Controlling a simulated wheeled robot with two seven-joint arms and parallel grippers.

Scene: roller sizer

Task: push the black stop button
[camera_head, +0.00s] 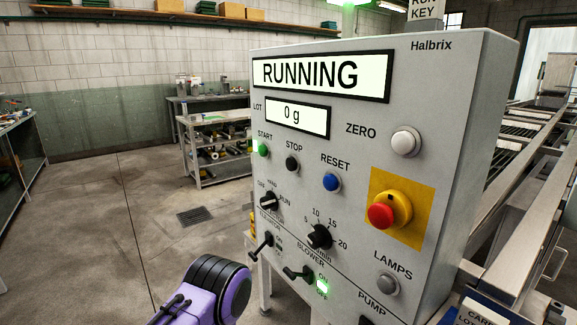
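The black stop button (292,163) sits on the grey control panel (440,130), below the label STOP. It lies between the green start button (262,149) and the blue reset button (331,182). Nothing covers it. The display (322,74) reads RUNNING and the lot display (297,117) reads 0 g. A purple and black part of my own arm shows at the bottom, left of and below the panel, apart from the buttons. Neither gripper's fingers are in view.
Near the stop button are a rotary selector (268,201), a black dial (319,237), toggle levers and a red emergency knob (382,215) on yellow. A white zero button (405,141) is upper right. Roller rails (520,215) run behind right. Open floor lies left.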

